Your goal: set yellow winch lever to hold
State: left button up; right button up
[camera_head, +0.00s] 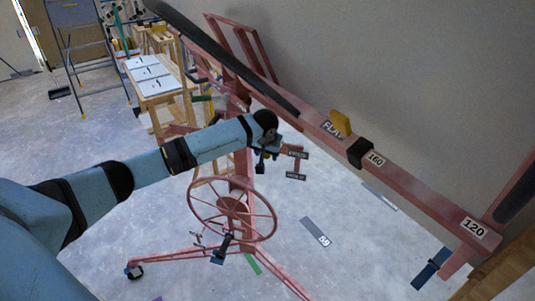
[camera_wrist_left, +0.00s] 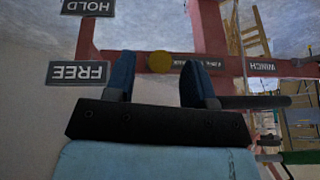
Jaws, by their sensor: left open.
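The yellow winch lever's round knob (camera_wrist_left: 159,62) shows in the left wrist view between the fingertips of my left gripper (camera_wrist_left: 159,70). The fingers are open, with a gap on each side of the knob; I cannot tell the depth between them. The knob is nearer the FREE plate (camera_wrist_left: 78,73) than the HOLD plate (camera_wrist_left: 88,7); both read upside down. In the head view my left gripper (camera_head: 265,156) is by the lift's mast, left of the two small plates (camera_head: 296,153), and largely hides the lever. My right gripper is not in view.
The lift's red spoked wheel (camera_head: 232,210) is below my left gripper. A long red beam (camera_head: 405,185) with another yellow handle (camera_head: 341,122) crosses to the right. A wooden table with papers (camera_head: 150,75) stands behind. The floor left of the wheel is clear.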

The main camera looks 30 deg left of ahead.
pick_arm(q)
jog(key=shift+x, duration=0.95)
jog(key=shift+w+f, duration=0.15)
jog(key=shift+f, duration=0.1)
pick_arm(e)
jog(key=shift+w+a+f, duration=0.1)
pick_arm(q)
grip_shut()
